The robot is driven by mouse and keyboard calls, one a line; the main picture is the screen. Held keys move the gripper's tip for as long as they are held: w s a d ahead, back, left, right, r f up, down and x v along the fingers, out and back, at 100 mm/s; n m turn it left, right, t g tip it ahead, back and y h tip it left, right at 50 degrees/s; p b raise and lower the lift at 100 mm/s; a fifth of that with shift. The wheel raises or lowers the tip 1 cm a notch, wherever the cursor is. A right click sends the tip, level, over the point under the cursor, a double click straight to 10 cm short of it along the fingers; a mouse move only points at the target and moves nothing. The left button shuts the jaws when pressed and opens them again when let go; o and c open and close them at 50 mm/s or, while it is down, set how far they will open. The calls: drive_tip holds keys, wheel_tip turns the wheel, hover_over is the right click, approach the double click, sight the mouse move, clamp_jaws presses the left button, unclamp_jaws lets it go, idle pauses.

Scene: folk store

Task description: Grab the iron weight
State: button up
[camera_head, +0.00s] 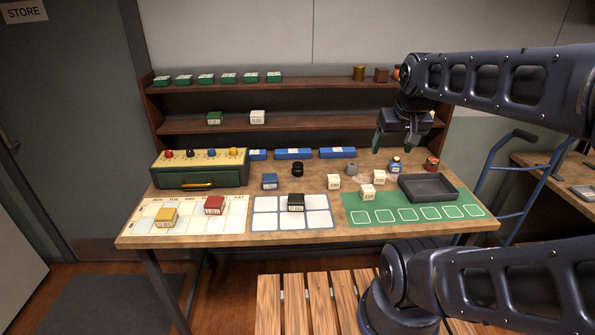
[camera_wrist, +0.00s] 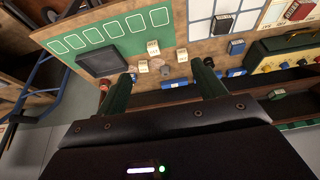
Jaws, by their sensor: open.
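My gripper (camera_head: 394,143) is open and empty, held above the back right of the wooden table; its two dark green fingers (camera_wrist: 166,73) also show in the wrist view. A small grey piece (camera_head: 351,168) stands on the table to the left of and below the gripper, and appears between the fingertips in the wrist view. A dark round piece (camera_head: 297,168) stands further left and shows near one fingertip in the wrist view (camera_wrist: 209,62). I cannot tell for certain which of the two is the iron weight. The gripper touches neither.
Cream boxes (camera_head: 334,181) (camera_head: 379,177) (camera_head: 367,192), a blue jar (camera_head: 396,166) and a red tin (camera_head: 431,164) stand close by. A dark tray (camera_head: 428,188) lies on the green mat (camera_head: 357,205). Shelves (camera_head: 300,124) rise behind the table. A green drawer unit (camera_head: 197,179) stands left.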

drive_tip(key=shift+w, duration=0.1)
drive_tip(key=n+g+h, duration=0.1)
drive_tip(key=n+g, duration=0.4)
drive_tip(key=n, duration=1.3)
hover_over(297, 164)
drive_tip(key=f, duration=2.1)
drive_tip(key=shift+a+f, duration=0.25)
drive_tip(key=shift+a, duration=0.1)
drive_tip(key=shift+w+a+f, duration=0.1)
drive_tip(key=shift+a+f, duration=0.05)
drive_tip(key=shift+f, duration=0.25)
drive_tip(key=f, duration=0.7)
drive_tip(key=d+f, duration=0.1)
drive_tip(key=f, duration=0.2)
drive_tip(key=shift+f, duration=0.25)
clamp_jaws()
